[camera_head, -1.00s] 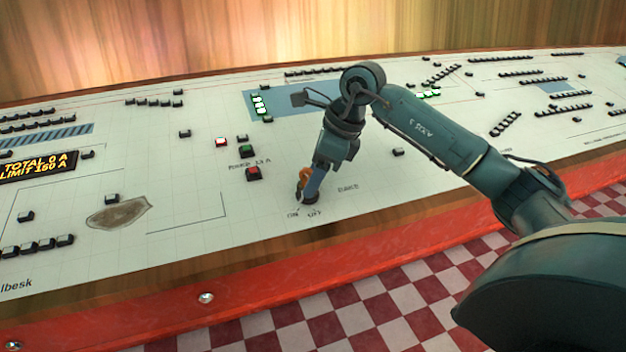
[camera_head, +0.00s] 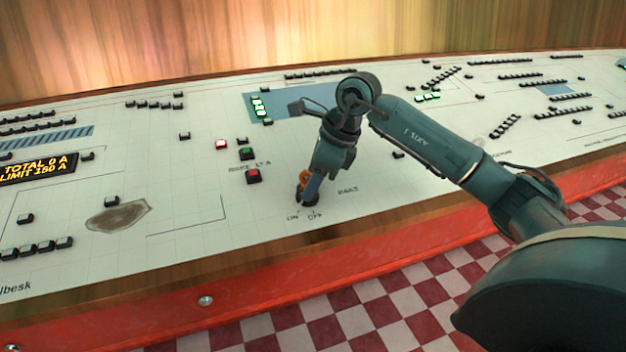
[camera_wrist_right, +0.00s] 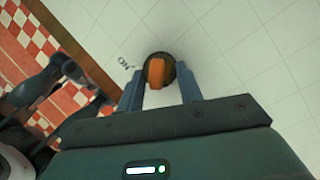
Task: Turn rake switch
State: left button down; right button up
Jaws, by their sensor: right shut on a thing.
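The rake switch is an orange knob on a dark round base, on the white panel above the printed words ON and OFF. In the head view the knob (camera_head: 304,177) is partly hidden by my right gripper (camera_head: 304,196), which points down at the panel. In the right wrist view the knob (camera_wrist_right: 156,72) sits between the two blue fingers of my right gripper (camera_wrist_right: 160,88), which is shut on it. The ON mark shows beside the base there; OFF is hidden. My left gripper is in neither view.
The sloping white control panel (camera_head: 190,205) carries many small black buttons. A red button (camera_head: 253,176), a green button (camera_head: 246,153) and a brown stain (camera_head: 118,215) lie left of the switch. A wooden edge (camera_head: 330,235) and red front (camera_head: 270,276) border it below.

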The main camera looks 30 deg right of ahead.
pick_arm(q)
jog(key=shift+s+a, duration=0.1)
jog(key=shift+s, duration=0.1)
pick_arm(e)
jog(key=shift+w+n+y, duration=0.1)
jog(key=shift+n+y, duration=0.2)
jog(key=shift+n, duration=0.3)
jog(key=shift+d+n+g+p, duration=0.1)
jog(key=shift+n+g+p, duration=0.3)
jog(key=shift+n, duration=0.3)
jog(key=shift+w+n, duration=0.1)
jog(key=shift+n, duration=0.4)
jog(key=shift+n+g+y+p, duration=0.3)
jog(key=shift+n+g, duration=0.1)
jog(key=shift+n, duration=0.3)
jog(key=shift+w+n+g, duration=0.15)
jog(key=shift+n+g, duration=0.25)
jog(key=shift+n, duration=0.5)
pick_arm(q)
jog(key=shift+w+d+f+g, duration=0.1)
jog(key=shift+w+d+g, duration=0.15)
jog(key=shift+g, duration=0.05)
pick_arm(e)
jog(key=shift+n+g, duration=0.3)
jog(key=shift+n, duration=0.4)
jog(key=shift+w+n, duration=0.1)
jog(key=shift+n, duration=0.4)
jog(key=o, duration=1)
